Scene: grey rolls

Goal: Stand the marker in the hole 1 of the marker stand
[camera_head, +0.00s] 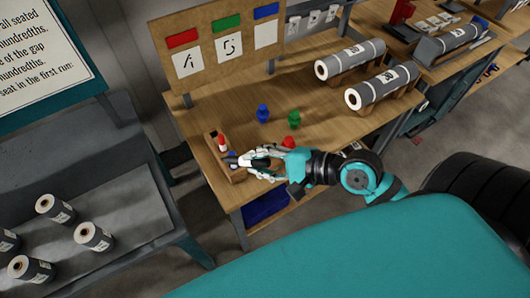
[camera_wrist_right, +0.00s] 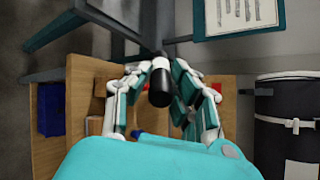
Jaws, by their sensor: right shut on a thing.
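The marker stand (camera_head: 212,140) is a narrow wooden block with holes at the left front edge of the bench. A red-topped marker (camera_head: 221,142) stands upright in it. My right gripper (camera_head: 243,160) is at the near end of the stand. It is shut on a marker, which in the right wrist view (camera_wrist_right: 160,82) shows a black end and a white part between the fingers. A blue bit shows by the fingertips in the head view; I cannot tell what it belongs to. The fingers hide the near holes, and I cannot tell whether the held marker touches the stand. My left gripper is out of view.
On the bench (camera_head: 240,95) stand a blue peg (camera_head: 263,113), a green peg (camera_head: 294,119) and a red piece (camera_head: 288,142). Grey rolls (camera_head: 350,60) lie on cradles behind. A board with colour cards (camera_head: 228,47) stands at the back. A grey table (camera_head: 110,200) with rolls is at left.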

